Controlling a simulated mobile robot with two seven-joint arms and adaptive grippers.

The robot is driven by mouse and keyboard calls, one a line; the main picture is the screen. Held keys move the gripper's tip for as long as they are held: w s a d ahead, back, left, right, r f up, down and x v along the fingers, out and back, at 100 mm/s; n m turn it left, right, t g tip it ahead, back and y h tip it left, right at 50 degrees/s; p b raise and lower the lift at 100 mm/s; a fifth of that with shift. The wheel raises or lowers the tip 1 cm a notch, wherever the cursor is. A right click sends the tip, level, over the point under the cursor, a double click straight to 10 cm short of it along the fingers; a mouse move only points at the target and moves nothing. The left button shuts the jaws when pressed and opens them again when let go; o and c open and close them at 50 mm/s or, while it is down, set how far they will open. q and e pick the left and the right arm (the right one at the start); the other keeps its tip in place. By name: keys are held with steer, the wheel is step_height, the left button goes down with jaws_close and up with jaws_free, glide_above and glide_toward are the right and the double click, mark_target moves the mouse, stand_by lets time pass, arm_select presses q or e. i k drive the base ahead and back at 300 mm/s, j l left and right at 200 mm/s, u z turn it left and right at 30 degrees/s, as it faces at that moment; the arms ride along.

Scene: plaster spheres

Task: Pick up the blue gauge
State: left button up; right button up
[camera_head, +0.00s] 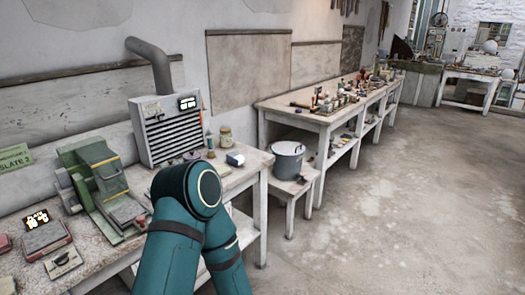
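A small blue and white object (235,159) sits on the near workbench, close to its right end. It may be the blue gauge, but it is too small to tell for sure. A teal arm of mine rises from the bottom of the view, with its bent joint in front of the bench, left of and nearer than this object. Neither gripper shows in the view.
The near workbench (88,255) holds a green machine (100,180), a grey vented unit (170,130) with a pipe, and jars (225,137). A grey bucket (287,160) stands on a low stool. A cluttered long table (330,118) stands behind. Floor at right is clear.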

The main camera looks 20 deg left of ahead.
mark_target(236, 160)
steer(key=i+l+u, duration=0.15)
steer(key=i, duration=0.55)
steer(key=i+l+u, duration=0.15)
steer(key=i, duration=0.6)
steer(key=i+l+u, duration=0.15)
steer(key=i+u, duration=0.35)
steer(key=i+l+u, duration=0.3)
steer(key=u, duration=0.2)
steer(key=i+l, duration=0.05)
